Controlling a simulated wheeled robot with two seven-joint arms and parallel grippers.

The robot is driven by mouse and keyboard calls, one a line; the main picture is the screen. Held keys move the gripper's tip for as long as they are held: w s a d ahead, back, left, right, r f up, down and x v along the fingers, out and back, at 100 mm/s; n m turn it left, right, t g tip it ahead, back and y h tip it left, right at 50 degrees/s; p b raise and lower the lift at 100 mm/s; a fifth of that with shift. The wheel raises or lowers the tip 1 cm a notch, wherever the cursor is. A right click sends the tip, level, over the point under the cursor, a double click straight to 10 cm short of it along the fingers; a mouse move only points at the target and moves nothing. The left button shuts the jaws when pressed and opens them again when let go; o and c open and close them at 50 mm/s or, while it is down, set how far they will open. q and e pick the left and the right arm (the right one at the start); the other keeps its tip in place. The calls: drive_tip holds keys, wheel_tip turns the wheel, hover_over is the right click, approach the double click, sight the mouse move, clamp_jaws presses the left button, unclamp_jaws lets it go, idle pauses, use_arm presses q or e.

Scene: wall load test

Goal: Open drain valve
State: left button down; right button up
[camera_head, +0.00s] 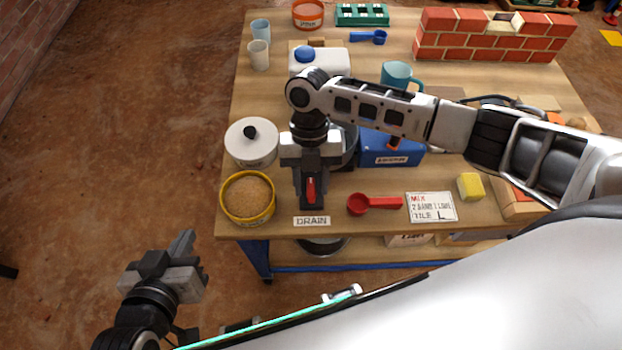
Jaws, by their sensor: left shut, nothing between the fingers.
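The red drain valve handle (311,190) shows near the table's front edge, just above the white DRAIN label (311,221). My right gripper (311,196) points down right at the handle, with its dark fingers close around or over it. The gripper and wrist hide most of the valve, and I cannot tell whether the fingers grip the handle. My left gripper (187,241) is shut and empty, off the table's front left corner, over the floor. A round metal container (323,246) shows partly under the table edge below the label.
A white lidded pot (251,142) and a yellow-rimmed tub of sand (247,197) stand left of my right gripper. A blue box (391,158), red scoop (374,203), MIX card (432,206) and yellow sponge (470,186) lie right. A brick wall (490,37) stands behind.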

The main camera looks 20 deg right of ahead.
drive_tip(key=v, duration=1.6)
drive_tip(key=shift+p, duration=0.35)
drive_tip(key=shift+f, duration=0.1)
